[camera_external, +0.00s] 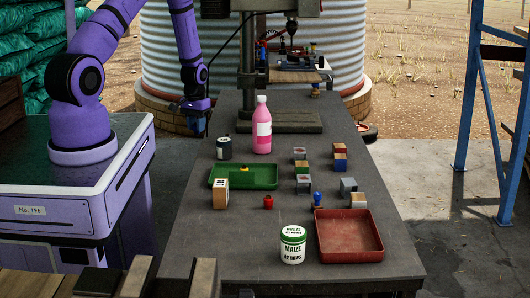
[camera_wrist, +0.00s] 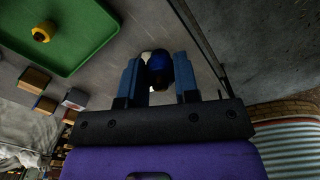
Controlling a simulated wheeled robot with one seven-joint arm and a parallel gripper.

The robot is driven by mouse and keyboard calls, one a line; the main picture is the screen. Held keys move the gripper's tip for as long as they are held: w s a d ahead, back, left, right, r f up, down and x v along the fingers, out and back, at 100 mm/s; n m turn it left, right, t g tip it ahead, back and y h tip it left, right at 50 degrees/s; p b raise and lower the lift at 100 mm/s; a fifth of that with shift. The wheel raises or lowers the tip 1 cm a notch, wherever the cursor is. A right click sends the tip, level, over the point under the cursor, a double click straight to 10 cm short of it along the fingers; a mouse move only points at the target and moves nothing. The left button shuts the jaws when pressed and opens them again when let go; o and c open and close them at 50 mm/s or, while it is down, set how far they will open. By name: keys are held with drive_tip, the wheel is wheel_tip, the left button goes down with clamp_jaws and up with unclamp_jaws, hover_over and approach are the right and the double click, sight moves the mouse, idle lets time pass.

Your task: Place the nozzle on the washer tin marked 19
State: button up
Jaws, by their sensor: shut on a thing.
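My gripper (camera_external: 196,122) hangs near the bench's left edge, towards the back. In the wrist view its blue fingers (camera_wrist: 160,78) are shut on a small blue and dark thing (camera_wrist: 157,66), possibly the nozzle; its shape is partly hidden by the fingers. Several small box-like blocks or tins (camera_external: 302,168) stand right of centre on the bench. A wooden-coloured one with a pale label (camera_external: 220,194) stands in front of the green tray. A dark round tin with a pale label (camera_external: 223,148) stands behind that tray. I cannot read a 19 on any of them.
The green tray (camera_external: 268,184) holds a small yellow piece (camera_external: 216,169). A pink bottle (camera_external: 262,125), a red knob-like piece (camera_external: 268,202), a blue-topped piece (camera_external: 317,198), a maize tin (camera_external: 293,245) and a red tray (camera_external: 375,251) stand on the bench. A drill press stands at the back.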

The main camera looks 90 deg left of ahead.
hover_over(224, 140)
drive_tip(key=shift+s+a+f, duration=0.15)
drive_tip(key=shift+f, duration=2.15)
drive_tip(key=shift+f, duration=0.1)
drive_tip(key=o, duration=0.9)
wheel_tip(224, 140, up, 12)
drive_tip(key=shift+r, duration=0.15)
